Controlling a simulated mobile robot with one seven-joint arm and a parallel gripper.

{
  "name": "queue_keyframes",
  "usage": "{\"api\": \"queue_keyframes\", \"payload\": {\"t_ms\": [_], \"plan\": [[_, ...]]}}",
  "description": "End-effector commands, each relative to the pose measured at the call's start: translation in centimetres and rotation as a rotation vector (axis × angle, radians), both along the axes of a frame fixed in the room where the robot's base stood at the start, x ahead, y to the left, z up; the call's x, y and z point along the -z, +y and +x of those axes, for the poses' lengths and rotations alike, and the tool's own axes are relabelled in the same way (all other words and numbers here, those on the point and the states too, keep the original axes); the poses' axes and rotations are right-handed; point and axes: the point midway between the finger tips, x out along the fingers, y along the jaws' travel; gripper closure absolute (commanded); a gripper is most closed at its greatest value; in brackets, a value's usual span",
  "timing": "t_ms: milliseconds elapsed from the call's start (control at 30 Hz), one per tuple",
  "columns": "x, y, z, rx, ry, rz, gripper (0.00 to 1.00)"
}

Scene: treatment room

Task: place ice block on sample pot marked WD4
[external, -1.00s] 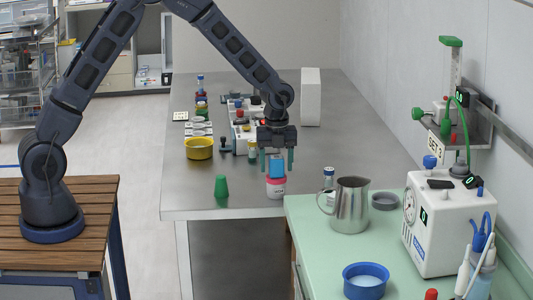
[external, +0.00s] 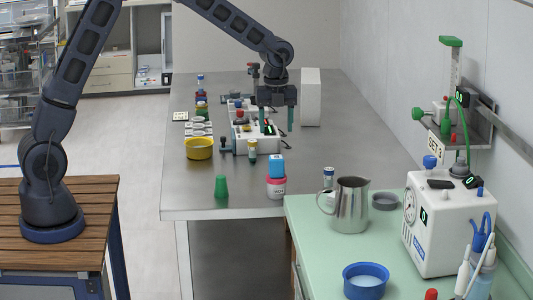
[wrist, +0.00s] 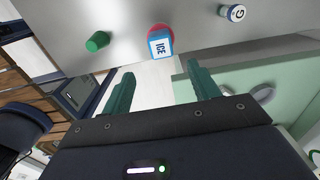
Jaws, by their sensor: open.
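The ice block (external: 277,166) is a small blue block. It rests on top of a sample pot (external: 276,187) with a pink-red lid and a white body, near the front edge of the steel table. In the wrist view the ice block (wrist: 161,46) shows the letters ICE, with the pink-red rim of the pot (wrist: 170,33) around part of it. The pot's mark is too small to read. My gripper (external: 276,119) is open and empty, behind and above the block, apart from it. Its green fingers (wrist: 162,90) also show apart in the wrist view.
A green cup (external: 221,187) stands left of the pot. A small vial (external: 252,151) and a yellow bowl (external: 199,149) stand farther back. A metal jug (external: 350,207) is on the green counter at the right. A white box (external: 310,97) stands at the back.

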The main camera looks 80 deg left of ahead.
Motion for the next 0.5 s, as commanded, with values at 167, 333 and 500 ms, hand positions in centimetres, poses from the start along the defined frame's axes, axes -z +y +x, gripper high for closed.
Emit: {"api": "queue_keyframes", "payload": {"t_ms": [167,333,500], "plan": [[-3.4,-2.1,-1.9,-0.092,-0.029,0.013,0.39],[-7.8,-5.1,-5.5,-0.250,-0.069,0.023,0.39],[-11.4,-7.9,-9.5,-0.412,-0.112,0.021,0.39]]}}
